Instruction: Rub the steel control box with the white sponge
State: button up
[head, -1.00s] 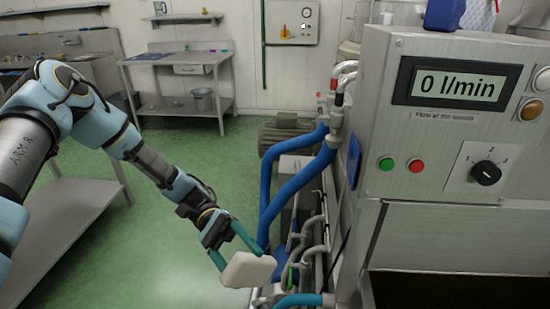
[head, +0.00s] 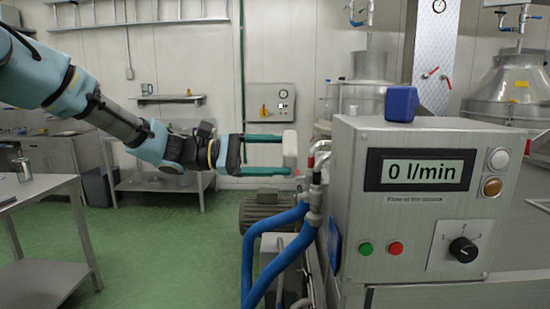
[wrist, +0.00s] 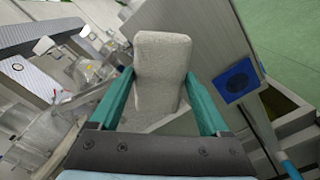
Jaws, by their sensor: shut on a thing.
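The steel control box (head: 345,190) stands at the right in the head view, with a display reading 0 l/min, a green and a red button, two lamps and a black knob. My gripper (head: 288,155) is left of the box, near its upper left edge, and is shut on the white sponge (head: 290,148). In the wrist view the sponge (wrist: 160,75) sits between the two green fingers. The box's grey side (wrist: 195,45) shows behind the sponge there. I see a gap between sponge and box in the head view, but cannot tell its depth.
A blue canister (head: 401,103) stands on top of the box. Blue hoses (head: 265,250) and pipe fittings run up beside the box's left side. A steel table (head: 45,188) is at the left. Green floor (head: 150,250) lies open between them.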

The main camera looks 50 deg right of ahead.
aim_at(333, 155)
jog(key=shift+b+x, duration=0.35)
jog(key=shift+x, duration=2.5)
jog(key=shift+x, duration=0.9)
jog(key=shift+s+a+f+b, duration=0.1)
jog(key=shift+s+a+b, duration=0.4)
jog(key=shift+a, duration=0.35)
jog(key=shift+s+a+b, duration=0.4)
jog(key=shift+s+a, duration=0.2)
jog(key=shift+a, duration=0.25)
jog(key=shift+s, duration=0.15)
jog(key=shift+w+d+p, duration=0.25)
jog(key=shift+w+d, duration=0.25)
jog(key=shift+d, duration=0.35)
jog(key=shift+w+d+p, duration=0.2)
jog(key=shift+w+d, duration=0.3)
jog(key=shift+d, duration=0.35)
jog(key=shift+p+v, duration=0.45)
jog(key=shift+v, duration=2.55)
